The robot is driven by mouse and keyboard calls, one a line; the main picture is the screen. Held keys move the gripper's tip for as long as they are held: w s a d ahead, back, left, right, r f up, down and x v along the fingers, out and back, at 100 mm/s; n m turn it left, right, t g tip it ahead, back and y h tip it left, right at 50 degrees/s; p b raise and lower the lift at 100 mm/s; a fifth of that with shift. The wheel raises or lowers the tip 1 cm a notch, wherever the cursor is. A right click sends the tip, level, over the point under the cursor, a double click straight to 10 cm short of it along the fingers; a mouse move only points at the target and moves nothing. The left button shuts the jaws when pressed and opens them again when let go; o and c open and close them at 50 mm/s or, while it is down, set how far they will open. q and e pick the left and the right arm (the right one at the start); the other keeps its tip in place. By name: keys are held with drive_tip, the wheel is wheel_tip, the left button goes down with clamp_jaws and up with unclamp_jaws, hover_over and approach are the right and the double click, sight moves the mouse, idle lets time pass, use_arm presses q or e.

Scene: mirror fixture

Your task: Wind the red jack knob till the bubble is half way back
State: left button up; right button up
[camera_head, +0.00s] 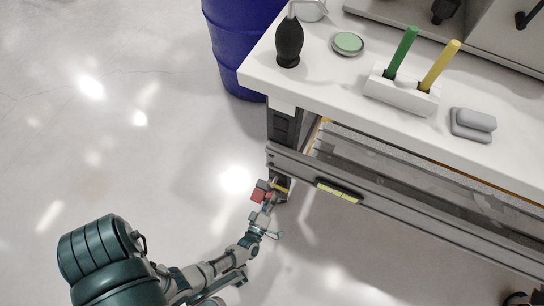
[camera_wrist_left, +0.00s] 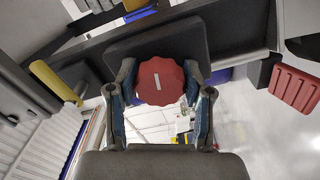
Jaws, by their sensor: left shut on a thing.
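In the head view my left gripper (camera_head: 265,207) is low at the table's near left corner, and the knob cannot be clearly picked out there. The level vial (camera_head: 338,192) is a yellow-green strip with dark marks on the front rail. Its bubble is too small to place. My right gripper is not in view.
A red ribbed block (camera_wrist_left: 294,87) and a yellow rod (camera_wrist_left: 50,82) flank the knob. A blue drum (camera_head: 234,45) stands behind.

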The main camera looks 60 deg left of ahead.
use_arm(q)
drive_tip(key=shift+s+d+f, duration=0.15)
drive_tip(key=shift+d+f, duration=0.15)
drive_tip(key=shift+f, duration=0.1)
drive_tip(key=o, duration=1.2)
drive_tip(key=shift+c, duration=0.2)
drive_tip(key=shift+a+r, duration=0.1)
drive_tip(key=shift+r, duration=0.1)
drive_tip(key=shift+a+r, duration=0.1)
drive_tip(key=shift+a, duration=0.05)
